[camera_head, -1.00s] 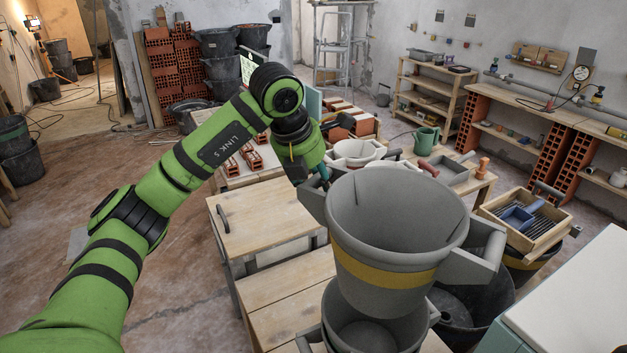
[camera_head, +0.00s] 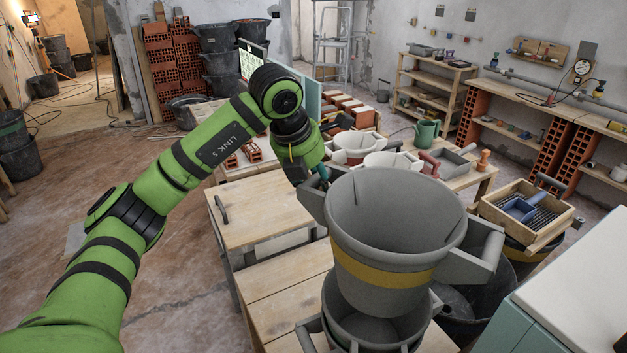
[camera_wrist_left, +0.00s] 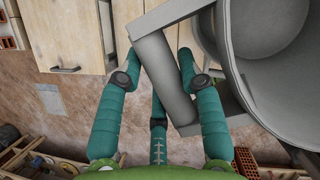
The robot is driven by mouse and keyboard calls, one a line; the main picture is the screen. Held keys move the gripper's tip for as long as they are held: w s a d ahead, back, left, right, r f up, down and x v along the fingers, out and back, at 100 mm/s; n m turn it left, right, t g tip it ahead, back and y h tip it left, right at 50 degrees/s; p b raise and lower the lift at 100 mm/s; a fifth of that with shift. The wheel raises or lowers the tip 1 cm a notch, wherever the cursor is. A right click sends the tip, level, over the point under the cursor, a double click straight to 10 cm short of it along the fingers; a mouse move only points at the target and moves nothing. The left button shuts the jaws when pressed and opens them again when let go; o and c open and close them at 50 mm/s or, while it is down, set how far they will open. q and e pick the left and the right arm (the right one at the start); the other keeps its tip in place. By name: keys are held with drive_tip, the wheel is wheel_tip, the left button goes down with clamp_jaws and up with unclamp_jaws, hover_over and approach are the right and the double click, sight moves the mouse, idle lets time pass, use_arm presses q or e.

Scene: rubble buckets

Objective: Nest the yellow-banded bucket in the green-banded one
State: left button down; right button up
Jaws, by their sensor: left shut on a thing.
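The grey yellow-banded bucket (camera_head: 384,275) is upright in the head view, with its base over the opening of a lower grey bucket (camera_head: 372,330). A trace of green shows on the lower bucket, which is partly hidden and cut off by the bottom edge. I cannot tell whether the upper base has entered the lower rim. My left gripper (camera_head: 322,178) is shut on the upper bucket's left handle. In the left wrist view, its teal fingers (camera_wrist_left: 160,75) close around the grey handle (camera_wrist_left: 163,75), beside the bucket's rim. My right gripper is out of view.
A wooden-topped bench (camera_head: 262,215) lies left of the buckets. A dark tub (camera_head: 482,300) stands close on the right, beside a pale-topped cabinet (camera_head: 585,275).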

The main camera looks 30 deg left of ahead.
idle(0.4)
use_arm(q)
drive_tip(key=shift+f, duration=0.15)
drive_tip(key=shift+f+b, duration=0.1)
drive_tip(key=shift+b, duration=0.2)
drive_tip(key=shift+f+b, duration=1.55)
drive_tip(key=shift+f, duration=0.4)
drive_tip(key=shift+f+b, duration=1.25)
drive_tip(key=shift+f, duration=0.35)
